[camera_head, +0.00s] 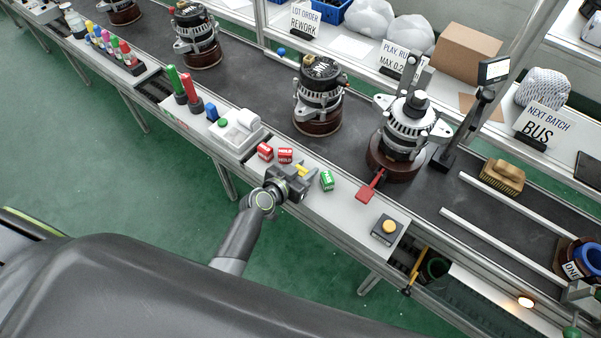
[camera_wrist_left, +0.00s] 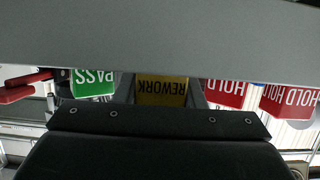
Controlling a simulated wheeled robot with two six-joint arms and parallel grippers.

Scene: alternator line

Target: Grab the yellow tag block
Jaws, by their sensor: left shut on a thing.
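The yellow tag block (camera_wrist_left: 162,90), marked REWORK, sits between the fingers of my left gripper (camera_head: 301,174) in the left wrist view. In the head view only a small yellow part (camera_head: 302,170) of it shows at the fingertips. My left gripper is shut on it, over the front ledge of the line. A green PASS block (camera_head: 327,180) is just right of the gripper in the head view. Two red HOLD blocks, one nearer the gripper (camera_head: 285,156) and one farther left (camera_head: 265,152), stand on the other side. My right gripper is not in view.
A red-handled tool (camera_head: 369,187) lies to the right, near an alternator (camera_head: 408,130) on a brown base. A yellow button box (camera_head: 387,229) stands on the ledge farther right. A white label printer (camera_head: 238,131) stands to the left.

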